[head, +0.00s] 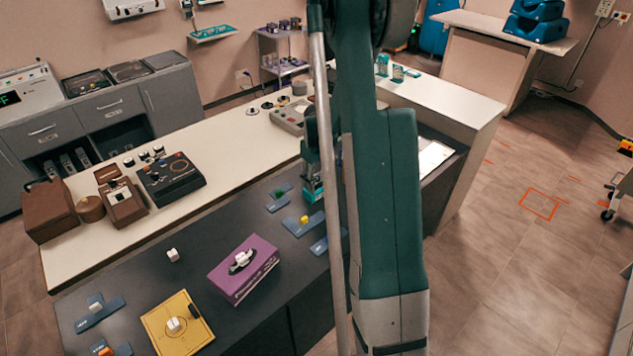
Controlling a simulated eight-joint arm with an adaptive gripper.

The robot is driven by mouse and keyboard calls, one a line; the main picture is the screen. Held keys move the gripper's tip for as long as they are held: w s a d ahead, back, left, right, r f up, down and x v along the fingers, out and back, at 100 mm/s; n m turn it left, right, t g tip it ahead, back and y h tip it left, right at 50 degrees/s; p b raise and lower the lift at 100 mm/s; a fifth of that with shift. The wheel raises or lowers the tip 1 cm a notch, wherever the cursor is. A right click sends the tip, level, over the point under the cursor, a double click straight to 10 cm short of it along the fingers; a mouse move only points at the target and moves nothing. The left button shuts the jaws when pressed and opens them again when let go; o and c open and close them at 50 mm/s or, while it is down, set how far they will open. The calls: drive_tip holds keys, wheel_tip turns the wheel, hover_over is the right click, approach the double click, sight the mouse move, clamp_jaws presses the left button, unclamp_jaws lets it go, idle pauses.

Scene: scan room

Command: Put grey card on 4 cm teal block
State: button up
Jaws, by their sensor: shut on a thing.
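My gripper (313,188) is small in the head view, low over the dark tabletop and partly hidden by my own green arm. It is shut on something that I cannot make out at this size. I cannot pick out the grey card with certainty. I cannot single out the 4 cm teal block either; the teal parts around the gripper blend together. A slate-blue plate with a green piece (279,199) lies to the left of the gripper. Another slate-blue plate with a yellow piece (303,224) lies just in front of it.
A purple box (259,281) with a white object on top and a yellow board (158,327) stand on the dark tabletop (215,314). A white cube (173,255) lies loose. A black device (170,181) and brown boxes stand on the pale counter behind. My arm hides the right side.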

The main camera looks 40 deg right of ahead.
drive_tip(key=o, duration=0.9)
drive_tip(key=shift+f, duration=0.1)
wheel_tip(320, 180, up, 12)
drive_tip(key=shift+r+p, duration=0.15)
drive_tip(key=shift+p, duration=0.4)
idle(0.4)
